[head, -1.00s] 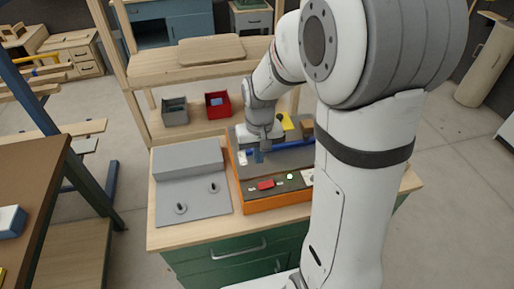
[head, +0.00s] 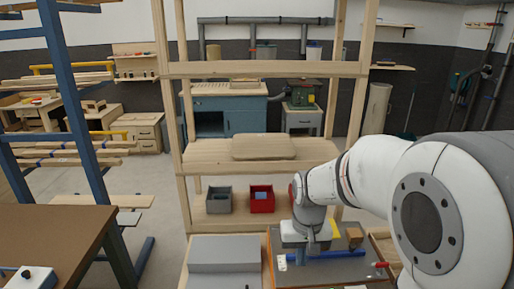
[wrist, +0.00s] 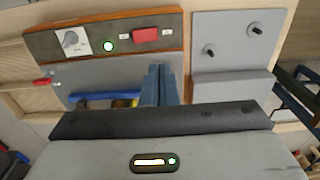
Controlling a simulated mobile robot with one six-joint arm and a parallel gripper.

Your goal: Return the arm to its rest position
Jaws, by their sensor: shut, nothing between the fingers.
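My arm reaches in from the right in the head view, with my gripper (head: 303,257) over the machine (head: 290,275) on the bench. In the wrist view my gripper's blue-grey fingers (wrist: 160,86) are together with nothing held between them. They are over the machine's grey top, close to a blue bar (wrist: 92,97); contact cannot be told.
A grey fixture (head: 225,250) is left of the machine; its two pegs show in the wrist view (wrist: 257,30). Behind are a grey bin (head: 218,200), a red bin (head: 262,200) and a wooden shelf frame (head: 175,150). A brown table (head: 50,240) is at left.

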